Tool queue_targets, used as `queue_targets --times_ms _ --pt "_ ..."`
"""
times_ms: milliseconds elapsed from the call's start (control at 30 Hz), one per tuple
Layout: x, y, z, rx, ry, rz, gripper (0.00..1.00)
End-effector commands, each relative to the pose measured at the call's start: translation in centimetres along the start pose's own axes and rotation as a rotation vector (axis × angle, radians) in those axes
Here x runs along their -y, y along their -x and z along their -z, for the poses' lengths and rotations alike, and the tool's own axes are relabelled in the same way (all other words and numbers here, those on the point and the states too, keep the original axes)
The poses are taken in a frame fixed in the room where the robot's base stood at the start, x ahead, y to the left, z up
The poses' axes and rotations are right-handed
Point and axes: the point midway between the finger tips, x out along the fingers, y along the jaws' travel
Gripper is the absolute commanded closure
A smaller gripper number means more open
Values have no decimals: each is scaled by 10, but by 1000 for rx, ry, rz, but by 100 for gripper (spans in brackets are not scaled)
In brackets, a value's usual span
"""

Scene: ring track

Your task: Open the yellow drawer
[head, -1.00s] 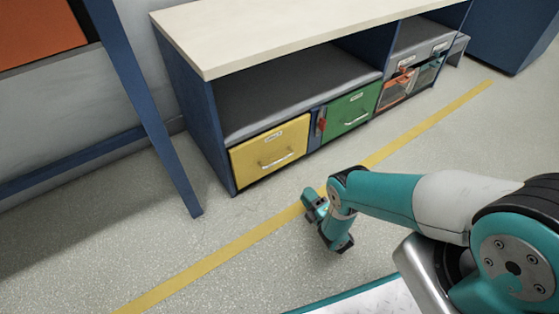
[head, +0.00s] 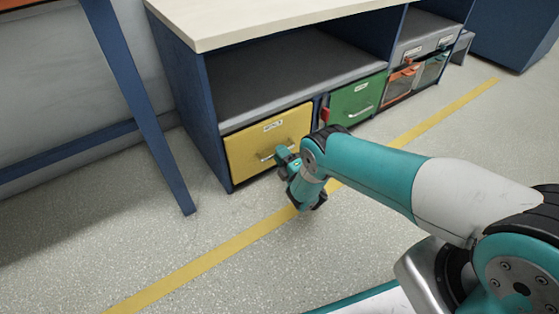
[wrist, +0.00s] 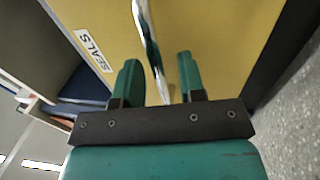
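The yellow drawer (head: 250,145) sits at the lower left of the cabinet, its front flush with the frame. It has a silver bar handle (head: 266,156) and a white label. In the wrist view the yellow front (wrist: 215,40) fills most of the picture, with the label reading "SEALS" at left. My gripper (head: 282,160) is at the drawer's handle. In the wrist view my gripper (wrist: 158,80) is open, its two teal fingers on either side of the handle (wrist: 150,45). I cannot tell whether either finger touches it.
A green drawer (head: 355,100) is to the right of the yellow one, with clear-fronted bins (head: 403,82) beyond. A blue table leg (head: 150,120) stands left of the cabinet (head: 215,130). The floor in front, crossed by a yellow line (head: 215,257), is clear.

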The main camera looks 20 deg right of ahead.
Motion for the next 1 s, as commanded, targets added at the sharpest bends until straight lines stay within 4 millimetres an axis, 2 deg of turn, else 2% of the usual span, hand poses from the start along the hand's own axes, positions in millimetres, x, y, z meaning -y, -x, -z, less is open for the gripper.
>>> queue_targets --times_ms 200,500,667,1000 --pt "1 -9 0 1 1 0 63" --pt "-1 -11 0 1 1 0 63" --pt "-1 -10 0 1 1 0 100" --pt "-3 -9 6 -9 -3 1 100"
